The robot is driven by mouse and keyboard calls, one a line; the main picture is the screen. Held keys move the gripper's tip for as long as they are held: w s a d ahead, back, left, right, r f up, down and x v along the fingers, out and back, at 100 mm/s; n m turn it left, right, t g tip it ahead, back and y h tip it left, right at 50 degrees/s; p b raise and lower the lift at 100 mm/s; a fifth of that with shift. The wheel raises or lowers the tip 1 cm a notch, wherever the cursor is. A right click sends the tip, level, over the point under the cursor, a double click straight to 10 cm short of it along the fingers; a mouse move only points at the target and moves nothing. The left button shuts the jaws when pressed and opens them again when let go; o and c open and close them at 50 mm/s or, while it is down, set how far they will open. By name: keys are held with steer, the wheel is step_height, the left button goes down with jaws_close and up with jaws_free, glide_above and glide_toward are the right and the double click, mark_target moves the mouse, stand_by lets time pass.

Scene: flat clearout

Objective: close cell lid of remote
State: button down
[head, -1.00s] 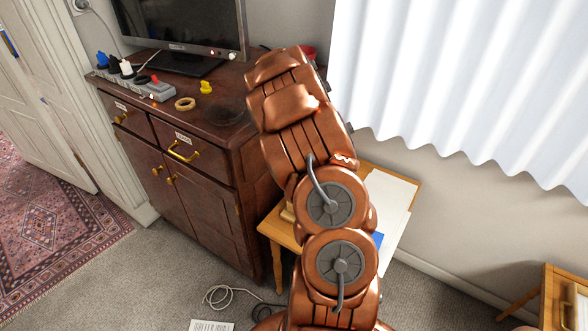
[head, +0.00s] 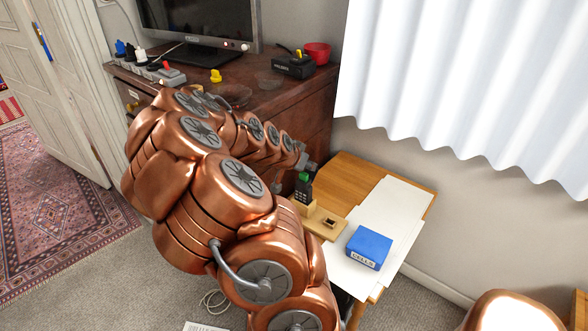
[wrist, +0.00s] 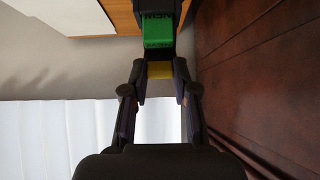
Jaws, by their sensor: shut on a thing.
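The remote (head: 302,193) is a dark handset with a keypad, standing upright in a wooden holder (head: 324,223) on the small table. A green block (head: 303,177), which looks like a cell, shows at its top. In the wrist view the green block (wrist: 158,30) carries dark lettering and lies just beyond my fingertips. My gripper (wrist: 160,68) is shut on a small yellow piece (wrist: 160,71) between its fingertips. I cannot tell whether this piece is the lid or whether it joins the remote. In the head view my gripper (head: 305,163) is just above the remote.
A blue box (head: 369,247) marked CELLS stands on white sheets (head: 400,215) at the right of the wooden table (head: 350,177).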

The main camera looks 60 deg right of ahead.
steer(key=shift+s+a+f, duration=0.1)
steer(key=shift+a+f, duration=0.05)
stand_by(0.4)
steer(key=c, duration=0.9)
jaws_free()
steer(key=shift+v, duration=6.05)
steer(key=shift+a+f, duration=0.1)
